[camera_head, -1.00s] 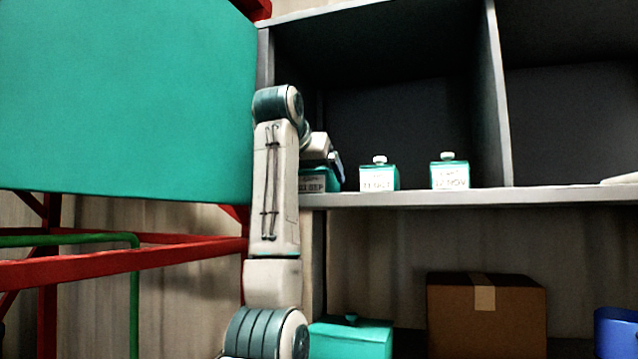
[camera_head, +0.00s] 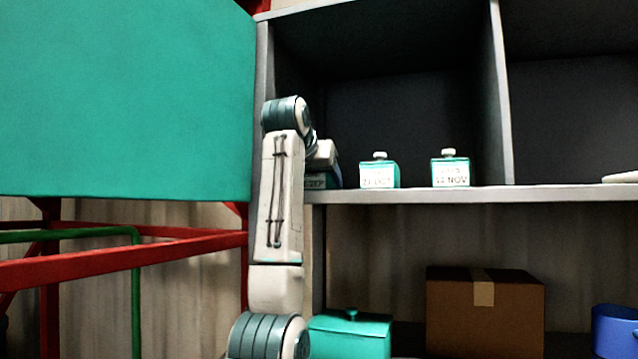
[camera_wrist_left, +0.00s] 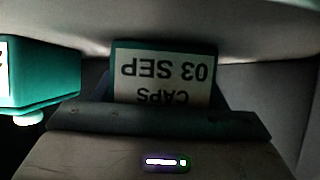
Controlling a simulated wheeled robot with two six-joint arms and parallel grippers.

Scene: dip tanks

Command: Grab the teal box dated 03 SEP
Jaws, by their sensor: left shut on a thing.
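The teal box dated 03 SEP (camera_wrist_left: 165,70) is upside down in the left wrist view, its white label reading "CAPS" and "03 SEP". I cannot tell whether the box is clear of the shelf. My right gripper is not in view.
Two similar teal boxes stand to the right on the grey shelf (camera_head: 420,196): one with an OCT label (camera_head: 379,170) and one dated 12 NOV (camera_head: 450,168). Below are a teal lidded container (camera_head: 350,335), a cardboard box (camera_head: 485,315) and a blue bin (camera_head: 615,330). A large teal tank (camera_head: 125,100) is at left.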

